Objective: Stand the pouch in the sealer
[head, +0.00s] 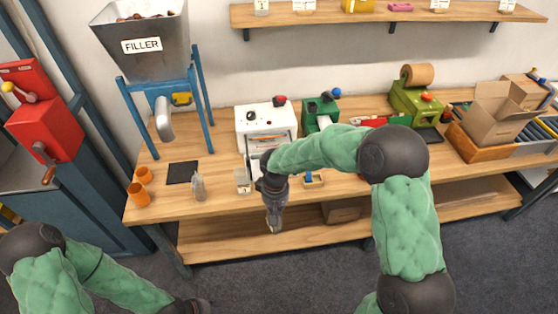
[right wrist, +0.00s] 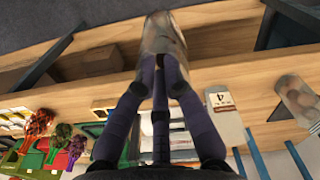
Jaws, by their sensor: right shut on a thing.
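My right gripper (head: 273,188) is shut on a clear pouch (right wrist: 163,32), which shows between the fingertips in the right wrist view (right wrist: 163,60). In the head view the held pouch (head: 275,219) hangs in front of the bench's front edge. The white machine with a dark knob and red button, seemingly the sealer (head: 262,118), stands on the bench behind my right gripper, its lower front partly hidden by my arm. My left gripper (head: 192,305) is low at the bottom edge, away from the bench; its fingers are not clear.
Another clear pouch (head: 198,187) stands farther left, near a black mat (head: 182,172) and orange cups (head: 137,194). The filler (head: 145,45) rises at back left. A small wooden tray (head: 313,180) lies right of the gripper.

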